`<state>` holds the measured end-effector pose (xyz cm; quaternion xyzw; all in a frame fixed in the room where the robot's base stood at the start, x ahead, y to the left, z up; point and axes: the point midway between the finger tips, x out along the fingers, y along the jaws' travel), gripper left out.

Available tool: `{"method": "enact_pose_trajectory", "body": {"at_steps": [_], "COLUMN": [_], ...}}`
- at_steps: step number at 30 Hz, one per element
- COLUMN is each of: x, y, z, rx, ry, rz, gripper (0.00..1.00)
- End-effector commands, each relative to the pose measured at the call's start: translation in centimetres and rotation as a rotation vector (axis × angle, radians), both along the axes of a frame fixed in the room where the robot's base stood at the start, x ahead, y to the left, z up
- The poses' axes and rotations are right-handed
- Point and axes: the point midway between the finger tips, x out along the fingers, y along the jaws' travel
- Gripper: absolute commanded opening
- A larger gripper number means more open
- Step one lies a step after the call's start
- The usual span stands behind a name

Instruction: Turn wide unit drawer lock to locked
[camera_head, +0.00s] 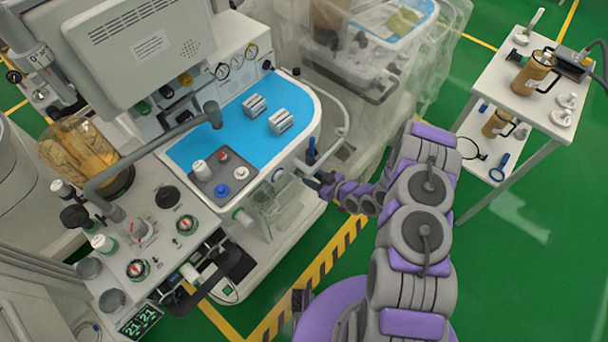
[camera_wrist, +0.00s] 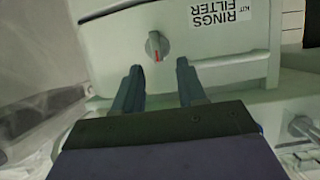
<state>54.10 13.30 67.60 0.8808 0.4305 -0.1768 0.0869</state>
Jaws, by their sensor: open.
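In the wrist view a small grey round lock knob (camera_wrist: 157,46) sits on the pale front of a drawer (camera_wrist: 225,42). A red mark shows on the knob, running roughly up and down in the picture. My gripper (camera_wrist: 158,67) is open, with its two dark fingers apart and pointing at the drawer front. The knob lies just beyond the fingertips, between their lines, with nothing held. In the head view my gripper (camera_head: 314,181) is by the right side of the machine with the blue top (camera_head: 235,130); the knob cannot be made out there.
An upside-down label (camera_wrist: 221,14) reading "RINGS FILTER KIT" is right of the knob. A curved pale rail (camera_head: 338,128) runs close to my gripper. A translucent-covered machine (camera_head: 375,90) stands behind, and a white trolley (camera_head: 490,85) at the right. Green floor between is clear.

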Motion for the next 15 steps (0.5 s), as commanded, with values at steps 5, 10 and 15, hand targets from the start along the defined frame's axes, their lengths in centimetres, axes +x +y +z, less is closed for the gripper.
{"method": "enact_pose_trajectory", "body": {"at_steps": [5,10,15], "x": [1.5,2.4,2.8], "y": [1.7,2.9,3.5], "z": [-1.1,-1.7,-2.0], "rx": [0.001,0.002,0.001], "ry": [-0.005,-0.002,0.001], "rz": [0.001,0.001,0.000], "gripper": [0.40,0.40,0.40]}}
